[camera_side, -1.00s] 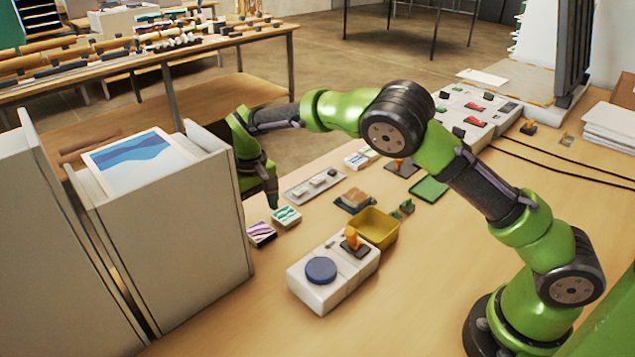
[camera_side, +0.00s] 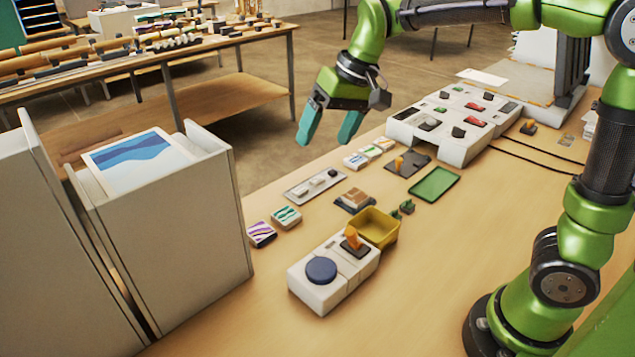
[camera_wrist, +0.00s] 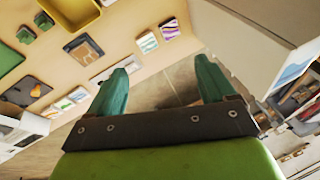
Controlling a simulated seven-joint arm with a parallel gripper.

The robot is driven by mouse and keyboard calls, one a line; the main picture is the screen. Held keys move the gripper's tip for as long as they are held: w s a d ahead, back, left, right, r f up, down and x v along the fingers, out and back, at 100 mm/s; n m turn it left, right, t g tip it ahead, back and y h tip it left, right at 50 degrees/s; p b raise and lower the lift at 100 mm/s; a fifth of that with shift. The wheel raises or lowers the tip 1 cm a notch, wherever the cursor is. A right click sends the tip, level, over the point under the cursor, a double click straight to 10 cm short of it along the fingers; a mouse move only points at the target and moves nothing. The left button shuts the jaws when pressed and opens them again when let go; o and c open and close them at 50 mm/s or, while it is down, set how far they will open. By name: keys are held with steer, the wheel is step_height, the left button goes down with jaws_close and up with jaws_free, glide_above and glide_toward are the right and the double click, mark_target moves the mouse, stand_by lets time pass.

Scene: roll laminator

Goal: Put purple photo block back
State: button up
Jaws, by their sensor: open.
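The purple photo block (camera_side: 261,234) is a small white block with purple wavy stripes. It lies on the table beside the large grey box, next to a teal-striped photo block (camera_side: 287,217). In the wrist view the purple photo block (camera_wrist: 169,29) and the teal-striped block (camera_wrist: 147,42) show at the top, beyond my fingers. My gripper (camera_side: 329,133) has teal fingers spread apart with nothing between them. It hangs raised over the far edge of the table, right of and well away from the purple block. Its fingers (camera_wrist: 163,84) also show in the wrist view.
A tall grey box (camera_side: 170,240) stands left of the photo blocks. A white unit with a blue knob (camera_side: 321,270), a yellow bin (camera_side: 377,228) and a grey tray (camera_side: 315,185) lie nearby. A white control panel (camera_side: 455,121) stands at the back right. Table around the green tray (camera_side: 434,184) is partly clear.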

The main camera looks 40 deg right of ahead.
steer(key=s+d+f+m+t, duration=0.1)
steer(key=s+d+f+t, duration=0.1)
steer(key=s, duration=1.4)
steer(key=shift+s+d+t+h, duration=0.2)
steer(key=shift+t+h, duration=0.1)
steer(key=shift+t, duration=0.6)
steer(key=shift+r, duration=0.1)
steer(key=shift+c, duration=0.3)
